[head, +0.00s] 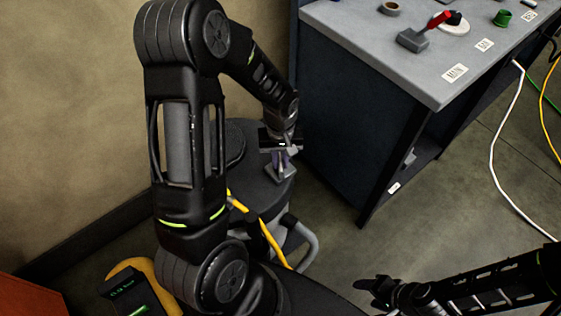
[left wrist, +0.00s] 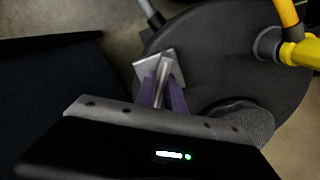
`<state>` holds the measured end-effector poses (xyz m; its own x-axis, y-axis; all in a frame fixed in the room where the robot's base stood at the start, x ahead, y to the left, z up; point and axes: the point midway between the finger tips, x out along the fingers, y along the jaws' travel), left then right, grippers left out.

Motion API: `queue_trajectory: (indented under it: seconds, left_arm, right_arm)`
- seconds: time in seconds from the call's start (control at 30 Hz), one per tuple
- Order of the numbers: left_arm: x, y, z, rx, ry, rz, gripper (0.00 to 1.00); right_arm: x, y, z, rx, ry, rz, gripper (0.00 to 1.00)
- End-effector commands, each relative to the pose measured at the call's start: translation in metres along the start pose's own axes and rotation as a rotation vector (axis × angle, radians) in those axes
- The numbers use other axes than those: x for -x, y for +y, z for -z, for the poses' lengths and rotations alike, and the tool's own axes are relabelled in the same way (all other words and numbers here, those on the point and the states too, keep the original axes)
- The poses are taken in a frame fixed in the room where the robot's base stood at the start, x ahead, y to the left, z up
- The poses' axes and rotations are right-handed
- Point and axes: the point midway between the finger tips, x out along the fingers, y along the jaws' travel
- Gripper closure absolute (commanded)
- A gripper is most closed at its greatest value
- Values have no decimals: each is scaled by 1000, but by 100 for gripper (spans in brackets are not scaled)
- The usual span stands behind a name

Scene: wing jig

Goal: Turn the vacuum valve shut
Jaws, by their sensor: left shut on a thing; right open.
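The vacuum valve (head: 276,174) appears as a grey square base with a narrow grey handle on top of a round black drum (head: 262,196). In the left wrist view the valve's plate (left wrist: 141,69) lies flat on the drum top (left wrist: 215,60). My left gripper (head: 282,158) reaches down from above. Its purple fingers (left wrist: 162,91) are shut on the upright grey handle, one on each side, and hide part of it. My right gripper (head: 372,289) is open and empty, low over the floor at the bottom right.
A yellow hose (head: 266,236) runs from the drum, close to my left arm. A grey-topped bench (head: 385,45) stands right of the drum, with a red-handled lever (head: 427,32), a tape roll and a green item. White and yellow cables lie on the floor at right.

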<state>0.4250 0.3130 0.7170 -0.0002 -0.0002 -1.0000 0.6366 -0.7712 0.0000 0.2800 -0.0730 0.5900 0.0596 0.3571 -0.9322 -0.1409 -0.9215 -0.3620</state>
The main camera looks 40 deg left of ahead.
Motion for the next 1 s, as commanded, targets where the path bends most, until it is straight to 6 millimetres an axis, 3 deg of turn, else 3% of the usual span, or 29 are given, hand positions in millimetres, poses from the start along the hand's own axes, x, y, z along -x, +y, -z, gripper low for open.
queue_trajectory:
  seconds: [1.0]
  left_arm:
    - [0, 0, 0, -895, 1, 0, 100]
  right_arm:
    - [-14, 6, 0, 0, 1, 0, 43]
